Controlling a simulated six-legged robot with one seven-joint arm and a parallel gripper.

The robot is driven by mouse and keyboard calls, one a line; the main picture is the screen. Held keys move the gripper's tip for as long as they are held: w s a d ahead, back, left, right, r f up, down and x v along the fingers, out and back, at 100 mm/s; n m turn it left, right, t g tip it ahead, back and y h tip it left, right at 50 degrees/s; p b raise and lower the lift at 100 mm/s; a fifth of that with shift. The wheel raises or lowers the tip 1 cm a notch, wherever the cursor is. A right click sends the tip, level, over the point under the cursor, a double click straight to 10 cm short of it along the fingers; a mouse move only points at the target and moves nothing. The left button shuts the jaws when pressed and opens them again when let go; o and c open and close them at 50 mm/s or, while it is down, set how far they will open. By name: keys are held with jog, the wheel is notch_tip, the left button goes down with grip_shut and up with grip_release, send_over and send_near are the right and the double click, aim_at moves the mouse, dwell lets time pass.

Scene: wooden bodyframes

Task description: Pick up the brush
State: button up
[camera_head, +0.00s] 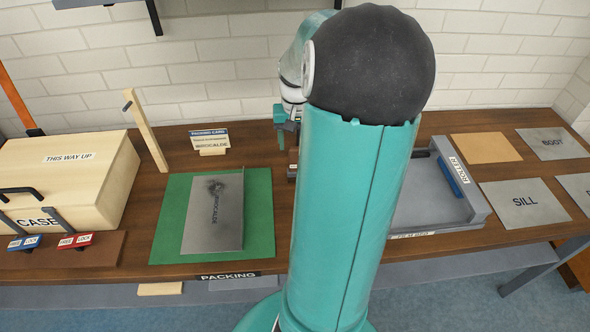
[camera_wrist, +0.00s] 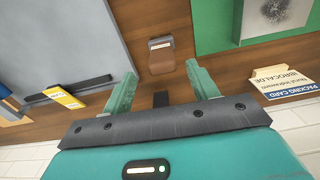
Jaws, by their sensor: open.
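A small brown block with a pale label, which looks like the brush (camera_wrist: 162,56), lies on the wooden bench in the wrist view. In the head view a small part of it shows (camera_head: 292,168), beside my arm, which hides the rest. My gripper (camera_wrist: 160,73) is open and empty, its two teal fingers apart. In the wrist view the brown block appears just beyond and between the fingertips. In the head view my gripper (camera_head: 285,138) points down near the back of the bench. A short dark piece shows between the fingers; I cannot tell what it is.
A green mat (camera_head: 165,230) bears a grey, dark-smudged plate (camera_head: 215,215). A packing card (camera_head: 209,140) stands behind it. A wooden case (camera_head: 70,170) and upright stick (camera_head: 147,130) are at left. A grey tray (camera_head: 430,205) and flat plates (camera_head: 525,205) are at right.

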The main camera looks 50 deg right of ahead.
aim_at(295, 148)
notch_tip(295, 148, down, 5)
jog(key=shift+w+a+r, duration=0.1)
jog(key=shift+a, duration=0.05)
jog(key=c, duration=1)
jog(key=shift+c, duration=0.3)
jog(key=shift+r, duration=0.1)
